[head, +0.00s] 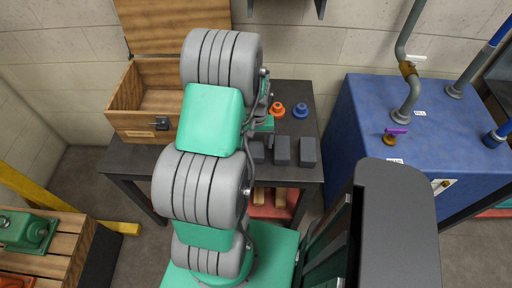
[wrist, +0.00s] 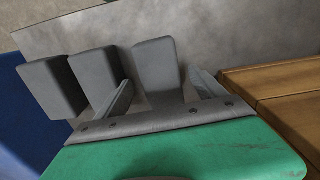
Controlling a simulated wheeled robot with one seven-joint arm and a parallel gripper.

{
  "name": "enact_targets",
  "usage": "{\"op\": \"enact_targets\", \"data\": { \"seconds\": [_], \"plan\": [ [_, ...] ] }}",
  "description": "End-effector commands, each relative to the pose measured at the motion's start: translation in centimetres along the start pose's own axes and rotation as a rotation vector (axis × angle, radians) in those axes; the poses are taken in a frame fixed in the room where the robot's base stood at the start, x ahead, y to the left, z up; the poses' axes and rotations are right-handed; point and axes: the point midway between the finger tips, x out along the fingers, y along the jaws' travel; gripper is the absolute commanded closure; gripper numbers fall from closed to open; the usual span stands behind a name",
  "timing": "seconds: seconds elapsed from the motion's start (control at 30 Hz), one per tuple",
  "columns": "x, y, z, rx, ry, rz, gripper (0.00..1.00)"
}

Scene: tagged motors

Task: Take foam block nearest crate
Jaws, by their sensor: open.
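Three dark grey foam blocks stand in a row on the dark table. In the head view they are the left block (head: 257,152), the middle block (head: 281,151) and the right block (head: 308,152). The open wooden crate (head: 130,121) is to their left, so the left block is nearest it. In the wrist view the crate (wrist: 275,80) is at the right and the nearest block (wrist: 156,62) shows between the fingers of my gripper (wrist: 163,80). My gripper is open, with a finger to either side of that block; contact cannot be told. The other blocks (wrist: 92,75) (wrist: 50,88) are to the left.
An orange knob (head: 277,110) and a blue knob (head: 300,111) sit behind the blocks on the table (head: 297,180). A blue cabinet (head: 360,120) with pipes stands to the right. My arm hides part of the table and crate.

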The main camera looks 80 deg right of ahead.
Motion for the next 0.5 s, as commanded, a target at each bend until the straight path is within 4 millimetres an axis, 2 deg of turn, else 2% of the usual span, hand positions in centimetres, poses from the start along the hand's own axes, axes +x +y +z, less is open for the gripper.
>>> {"op": "enact_targets", "data": {
  "seconds": [0.1, 0.2, 0.4, 0.5],
  "plan": [
    [2.0, -0.1, 0.1, 0.0, -0.005, -0.001, 0.2],
    [2.8, -0.1, 0.1, 0.0, -0.001, 0.0, 0.2],
    [2.9, -0.1, 0.0, -0.001, 0.0, 0.0, 0.21],
    [2.8, -0.1, 0.0, -0.001, 0.0, 0.0, 0.29]
  ]
}}
